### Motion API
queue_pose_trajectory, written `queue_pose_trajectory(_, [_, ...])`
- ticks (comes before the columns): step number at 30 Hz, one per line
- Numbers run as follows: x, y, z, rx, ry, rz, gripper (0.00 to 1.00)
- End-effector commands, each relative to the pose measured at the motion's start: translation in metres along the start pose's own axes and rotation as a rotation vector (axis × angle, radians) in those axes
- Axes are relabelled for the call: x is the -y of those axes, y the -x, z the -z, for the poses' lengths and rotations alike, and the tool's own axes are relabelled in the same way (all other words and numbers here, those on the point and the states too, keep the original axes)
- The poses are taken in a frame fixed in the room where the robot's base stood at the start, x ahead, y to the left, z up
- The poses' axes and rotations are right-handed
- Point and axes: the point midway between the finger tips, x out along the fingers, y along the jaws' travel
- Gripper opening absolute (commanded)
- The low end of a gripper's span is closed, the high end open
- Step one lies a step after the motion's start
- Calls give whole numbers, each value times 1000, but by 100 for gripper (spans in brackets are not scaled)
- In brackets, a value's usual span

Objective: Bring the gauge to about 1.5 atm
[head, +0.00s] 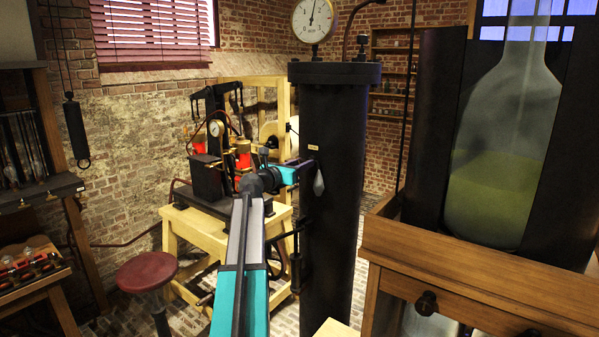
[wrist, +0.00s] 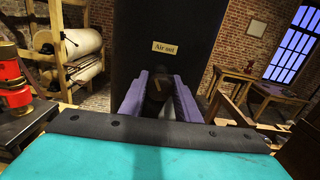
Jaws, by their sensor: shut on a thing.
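A round white gauge (head: 314,20) sits on top of a tall black cylinder (head: 334,230) in the head view. Its needle points nearly straight up, slightly right; its numbers are too small to read. A label reading "Air out" (wrist: 165,47) is on the cylinder in the wrist view. Below it, a dark valve handle (wrist: 156,88) sits between the purple jaws of my gripper (wrist: 159,97). My gripper (head: 302,165) is shut on this handle at the cylinder's left side in the head view. The jaws hide part of the handle.
A pump machine with a smaller gauge (head: 215,128) stands on a wooden stand behind my arm. A red stool (head: 147,271) is at lower left. A wooden cabinet (head: 480,275) with a large glass jar (head: 505,150) stands close on the right.

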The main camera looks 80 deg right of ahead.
Motion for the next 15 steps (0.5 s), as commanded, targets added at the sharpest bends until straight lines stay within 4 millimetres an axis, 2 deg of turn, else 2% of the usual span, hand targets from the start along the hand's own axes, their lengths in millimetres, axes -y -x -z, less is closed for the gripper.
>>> queue_pose_trajectory(15, [-4, 0, 3, 1, -250, -9, 8])
